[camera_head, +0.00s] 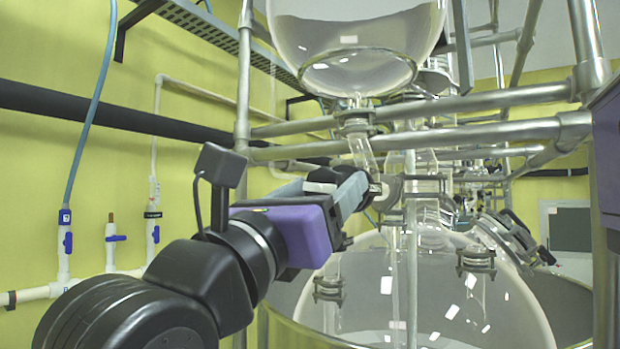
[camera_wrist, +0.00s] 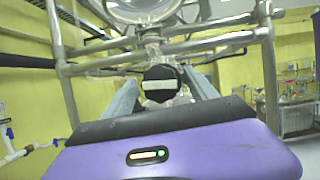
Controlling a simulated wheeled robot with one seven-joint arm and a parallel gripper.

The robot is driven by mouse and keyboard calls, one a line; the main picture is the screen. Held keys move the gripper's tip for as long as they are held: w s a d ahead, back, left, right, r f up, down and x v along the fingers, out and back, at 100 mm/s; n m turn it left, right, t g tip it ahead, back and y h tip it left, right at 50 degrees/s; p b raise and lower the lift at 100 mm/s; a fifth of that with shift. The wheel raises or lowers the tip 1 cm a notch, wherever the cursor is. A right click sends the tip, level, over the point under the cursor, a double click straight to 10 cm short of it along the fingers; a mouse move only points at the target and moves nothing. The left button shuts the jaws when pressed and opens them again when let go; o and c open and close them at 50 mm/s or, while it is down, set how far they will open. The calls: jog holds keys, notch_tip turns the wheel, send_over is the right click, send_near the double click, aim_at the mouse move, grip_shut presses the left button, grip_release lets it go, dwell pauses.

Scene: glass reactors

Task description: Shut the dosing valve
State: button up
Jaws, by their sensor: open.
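The dosing valve shows in the wrist view as a dark round knob (camera_wrist: 160,86) with a white horizontal bar across its face. It sits under the neck of the upper glass vessel. My gripper (camera_wrist: 161,92) is open, with one grey finger on each side of the knob; I cannot tell whether either finger touches it. In the head view my gripper (camera_head: 338,186) reaches in from the left at the glass pipe below the upper vessel (camera_head: 350,45). Its fingers and purple body partly hide the valve there.
Metal frame pipes (camera_head: 480,135) cross just above my gripper. A large lower glass vessel (camera_head: 440,290) lies below it. A glass pipe (camera_head: 412,240) stands close to the right of the fingers. Blue-handled wall taps (camera_head: 67,240) are at the left.

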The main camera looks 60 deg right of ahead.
jog(key=shift+d, duration=0.2)
jog(key=c, duration=1.4)
jog(key=shift+f+m+b, duration=0.1)
jog(key=shift+m+b, duration=0.2)
jog(key=shift+b, duration=0.25)
